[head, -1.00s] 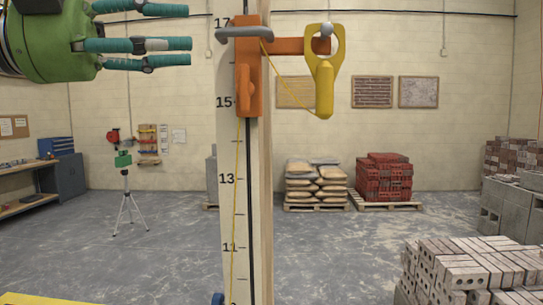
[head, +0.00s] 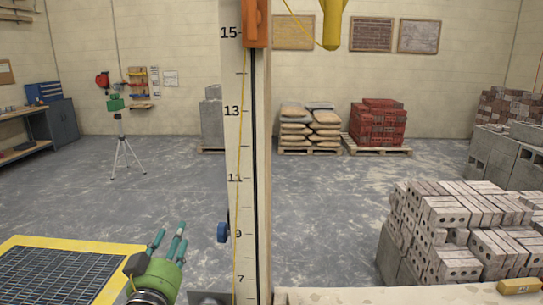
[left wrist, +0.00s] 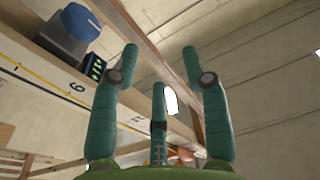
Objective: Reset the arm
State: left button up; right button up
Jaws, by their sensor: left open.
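My left gripper (head: 172,238), green with teal fingers, is low in the head view, left of the tall numbered post (head: 233,150). Its fingers are spread and point upward, with nothing between them. The open fingers also show in the left wrist view (left wrist: 160,70), pointing up toward the ceiling. My right gripper is in neither view. A blue knob (head: 222,232) sits on the post's left side, just right of the left gripper. That knob shows large in the left wrist view (left wrist: 75,25), at the upper left.
An orange bracket (head: 256,22) and a yellow handle (head: 333,25) are at the top, cut off. A yellow-edged grate (head: 45,242) lies at left. Stacked blocks (head: 455,225) stand at right. A tripod (head: 121,150), bags (head: 308,128) and red bricks (head: 378,122) stand farther back.

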pick_arm(q)
jog(key=s+f+g+y, duration=0.1)
jog(key=s+f+g, duration=0.5)
jog(key=f, duration=0.5)
jog(key=s+f+g, duration=0.3)
jog(key=s+f, duration=0.5)
jog(key=f, duration=0.3)
jog(key=s+f+m+g+h, duration=0.1)
jog(key=s+f+g, duration=0.35)
jog(key=s, duration=0.45)
jog(key=s+f+g, duration=0.3)
jog(key=s+f, duration=0.2)
jog(key=s, duration=0.4)
notch_tip(320, 180, down, 26)
jog(key=s+b, duration=0.2)
jog(key=b, duration=0.2)
jog(key=s+a+f+g+b, duration=0.2)
jog(key=s+f+b, duration=0.1)
jog(key=s+f, duration=1.2)
notch_tip(320, 180, down, 3)
jog(key=shift+s, duration=0.2)
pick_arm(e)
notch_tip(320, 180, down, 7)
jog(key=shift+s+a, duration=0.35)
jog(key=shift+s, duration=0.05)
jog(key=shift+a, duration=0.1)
